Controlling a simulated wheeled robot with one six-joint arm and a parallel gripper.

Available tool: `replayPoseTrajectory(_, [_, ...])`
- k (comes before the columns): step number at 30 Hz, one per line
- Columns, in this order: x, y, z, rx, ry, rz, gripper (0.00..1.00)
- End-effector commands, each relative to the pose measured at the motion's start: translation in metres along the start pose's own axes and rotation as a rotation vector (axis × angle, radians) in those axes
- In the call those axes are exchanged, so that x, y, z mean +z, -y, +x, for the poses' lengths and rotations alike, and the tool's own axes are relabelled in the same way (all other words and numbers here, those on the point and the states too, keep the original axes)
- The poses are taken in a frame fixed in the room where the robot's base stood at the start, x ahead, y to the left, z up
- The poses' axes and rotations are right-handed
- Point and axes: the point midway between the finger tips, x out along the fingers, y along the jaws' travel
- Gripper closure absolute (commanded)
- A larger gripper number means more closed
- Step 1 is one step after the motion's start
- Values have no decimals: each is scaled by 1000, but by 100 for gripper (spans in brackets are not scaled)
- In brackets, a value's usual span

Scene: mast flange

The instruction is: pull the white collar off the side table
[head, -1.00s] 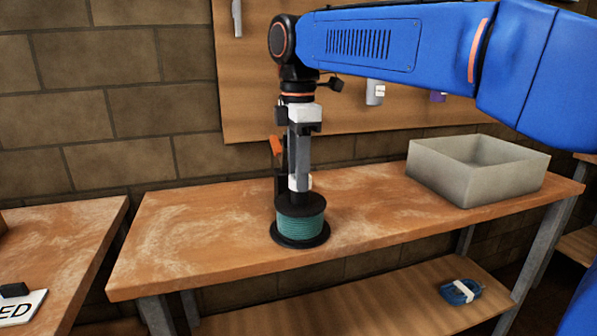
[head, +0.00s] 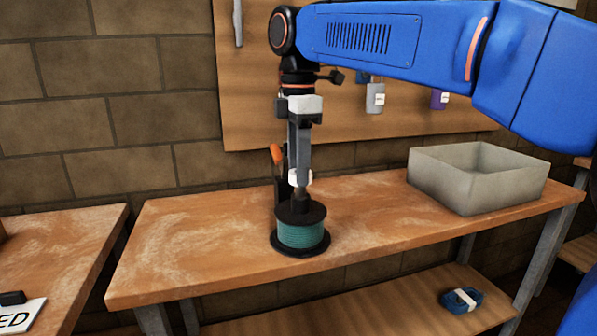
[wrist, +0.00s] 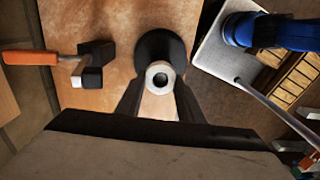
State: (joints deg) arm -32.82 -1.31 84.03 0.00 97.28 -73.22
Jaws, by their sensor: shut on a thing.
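The white collar (head: 301,178) is a small ring between the fingertips of my gripper (head: 300,175), which is shut on it. In the head view it is above a black-flanged spool wound with teal cord (head: 300,236), standing on the side table (head: 190,236). A short dark piece shows between collar and spool top. In the wrist view the collar (wrist: 160,76) is a white ring with a grey centre, between the dark fingers, over the dark round spool top (wrist: 160,46). I cannot tell whether it still surrounds a post.
An orange-handled tool with a dark head (wrist: 96,62) is close left of the gripper in the wrist view. A grey open box (head: 470,190) stands on the table's right end. A blue bundle (head: 461,300) lies on the lower shelf. The table's left part is clear.

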Motion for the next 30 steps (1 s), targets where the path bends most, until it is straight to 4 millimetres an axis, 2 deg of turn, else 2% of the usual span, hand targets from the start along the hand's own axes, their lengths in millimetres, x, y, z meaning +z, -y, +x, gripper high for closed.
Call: replayPoseTrajectory(30, [0, 0, -39, 0, 0, 0, 88])
